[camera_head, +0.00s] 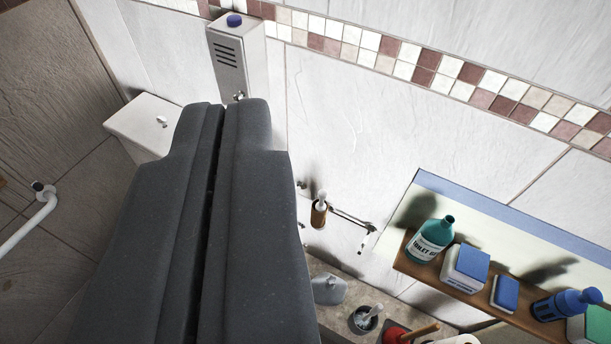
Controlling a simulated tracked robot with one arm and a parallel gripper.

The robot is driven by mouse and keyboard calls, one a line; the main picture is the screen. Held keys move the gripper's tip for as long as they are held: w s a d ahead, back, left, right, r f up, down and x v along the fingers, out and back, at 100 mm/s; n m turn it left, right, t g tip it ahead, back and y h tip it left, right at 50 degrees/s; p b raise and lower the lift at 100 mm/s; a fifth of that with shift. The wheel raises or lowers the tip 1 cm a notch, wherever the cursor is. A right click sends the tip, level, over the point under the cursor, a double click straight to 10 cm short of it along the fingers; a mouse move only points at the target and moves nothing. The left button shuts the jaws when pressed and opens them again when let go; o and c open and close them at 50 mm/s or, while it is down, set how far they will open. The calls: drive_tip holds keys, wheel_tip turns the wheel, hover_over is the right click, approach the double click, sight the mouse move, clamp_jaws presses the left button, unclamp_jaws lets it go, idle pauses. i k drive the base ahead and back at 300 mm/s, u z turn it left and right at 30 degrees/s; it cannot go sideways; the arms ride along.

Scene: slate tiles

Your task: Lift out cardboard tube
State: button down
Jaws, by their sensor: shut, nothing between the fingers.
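My gripper (222,108) fills the left middle of the head view, large and dark grey. Its two fingers are closed together with only a thin dark seam between them, and they hold nothing. A small brown cylinder (319,214), which looks like the cardboard tube, is by the tiled wall to the right of the fingers. A white piece sticks out of its upper end. It is apart from my gripper, and a thin metal holder (350,218) is beside it on the wall. The fingers hide part of the wall and floor behind them.
A wooden shelf (425,270) at right holds a teal bottle (432,240), sponges and a blue bottle (567,304). Below are a red plunger (396,335) and a toilet brush (366,319). A white box (237,62) is on the wall; a white cistern (146,125) stands left.

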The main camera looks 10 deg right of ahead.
sight(318, 220)
drive_tip(key=u, duration=1.45)
drive_tip(key=k, duration=1.45)
drive_tip(key=z, duration=1.2)
drive_tip(key=i, duration=1.05)
drive_tip(key=u, duration=0.05)
